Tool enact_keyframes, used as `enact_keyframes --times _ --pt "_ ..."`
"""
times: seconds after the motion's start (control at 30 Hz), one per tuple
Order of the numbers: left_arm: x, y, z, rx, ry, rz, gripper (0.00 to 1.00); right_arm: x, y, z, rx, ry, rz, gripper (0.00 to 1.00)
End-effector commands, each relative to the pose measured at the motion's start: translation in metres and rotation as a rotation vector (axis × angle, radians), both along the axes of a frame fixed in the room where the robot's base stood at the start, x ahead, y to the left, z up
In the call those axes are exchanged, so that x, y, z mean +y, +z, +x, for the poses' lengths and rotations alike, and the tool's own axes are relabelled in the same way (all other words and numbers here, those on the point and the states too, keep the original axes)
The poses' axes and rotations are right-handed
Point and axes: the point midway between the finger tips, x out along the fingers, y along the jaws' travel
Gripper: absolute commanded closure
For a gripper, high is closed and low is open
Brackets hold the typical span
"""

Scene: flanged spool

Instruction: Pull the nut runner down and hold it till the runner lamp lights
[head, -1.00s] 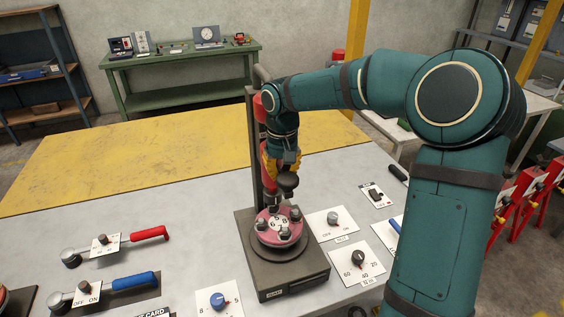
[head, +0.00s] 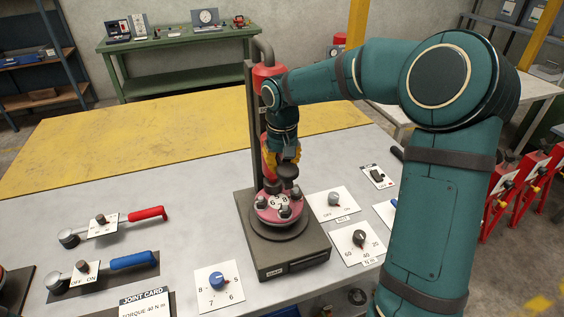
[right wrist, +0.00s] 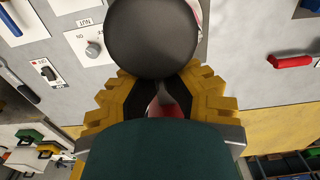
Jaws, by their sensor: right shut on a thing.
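The nut runner (head: 266,75) is a red tool on a dark upright post, standing over the flanged spool. Its lower end is close above the pink spool flange (head: 265,214), which carries several dark nuts and a white numbered disc; I cannot tell whether it touches a nut. My right gripper (head: 287,163) is shut on the runner's dark handle with a round knob (head: 289,172). In the right wrist view the knob (right wrist: 152,38) fills the top middle, just beyond the yellow fingers (right wrist: 157,90). I cannot make out the runner lamp. My left gripper is out of view.
The spool stands on a dark base (head: 292,262) on the grey bench. Dial cards surround it: a torque dial (head: 360,240), a switch card (head: 334,200) and a blue knob card (head: 217,281).

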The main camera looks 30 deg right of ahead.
Motion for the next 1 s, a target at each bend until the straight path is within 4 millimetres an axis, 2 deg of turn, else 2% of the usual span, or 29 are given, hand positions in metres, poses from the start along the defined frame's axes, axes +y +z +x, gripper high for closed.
enact_keyframes --times 0.3,0.47,0.7,1.0 --pt "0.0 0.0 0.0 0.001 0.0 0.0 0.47 0.0 -0.003 -0.002 0.009 -0.001 0.001 1.0" --pt "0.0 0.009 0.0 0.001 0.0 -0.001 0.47 -0.001 0.007 -0.002 0.008 -0.001 0.001 1.0" --pt "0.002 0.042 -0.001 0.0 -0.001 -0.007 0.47 -0.001 0.046 0.0 0.002 0.0 0.0 1.0" --pt "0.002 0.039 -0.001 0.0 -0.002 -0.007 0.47 -0.002 0.105 0.001 -0.003 0.0 -0.001 1.0"
